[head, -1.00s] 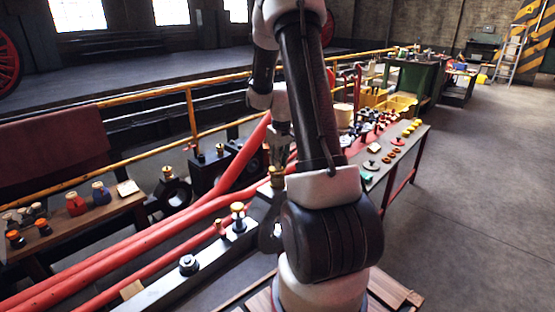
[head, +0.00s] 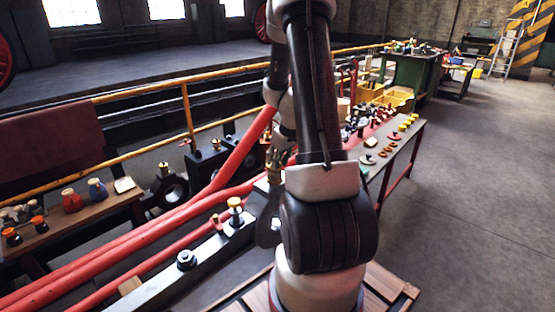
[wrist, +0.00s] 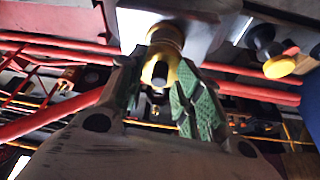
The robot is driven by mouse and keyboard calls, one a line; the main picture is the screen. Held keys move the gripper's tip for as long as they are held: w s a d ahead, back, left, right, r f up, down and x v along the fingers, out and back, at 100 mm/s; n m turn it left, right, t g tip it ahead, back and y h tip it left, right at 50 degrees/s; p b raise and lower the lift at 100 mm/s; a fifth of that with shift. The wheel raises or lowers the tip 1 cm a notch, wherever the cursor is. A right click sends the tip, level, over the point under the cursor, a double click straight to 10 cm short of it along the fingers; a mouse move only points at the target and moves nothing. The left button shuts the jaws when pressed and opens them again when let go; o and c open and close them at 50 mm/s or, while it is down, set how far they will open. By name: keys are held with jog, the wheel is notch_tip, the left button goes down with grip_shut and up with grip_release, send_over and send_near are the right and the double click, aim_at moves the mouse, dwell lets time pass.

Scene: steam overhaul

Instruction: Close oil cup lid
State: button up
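A brass oil cup (wrist: 165,38) stands on a dark metal block and shows in the upper middle of the wrist view. A yellow ring-like part with a dark rounded middle shows on it. I cannot tell which part is the lid or how far it is open. My gripper (wrist: 163,82) has its two green-padded fingers apart, one on each side of the cup's near part. I see no clear contact. In the head view my gripper (head: 276,160) is at the cup, partly beside my arm, and hides most of it.
A second brass-topped fitting (head: 235,207) stands on the dark bar to the left. Red pipes (head: 150,235) and a yellow railing (head: 150,93) run close by. A side table (head: 75,225) holds small bottles. A long bench (head: 400,150) with parts is at the right.

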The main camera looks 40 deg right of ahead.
jog(key=v, duration=1.2)
dwell(0.5)
jog(key=s+a+r, duration=0.6)
jog(key=s+a, duration=0.3)
jog(key=a, duration=0.1)
jog(key=s+a+r, duration=0.7)
jog(key=s+a, duration=0.2)
jog(key=shift+s+a, duration=0.25)
jog(key=shift+a, duration=0.1)
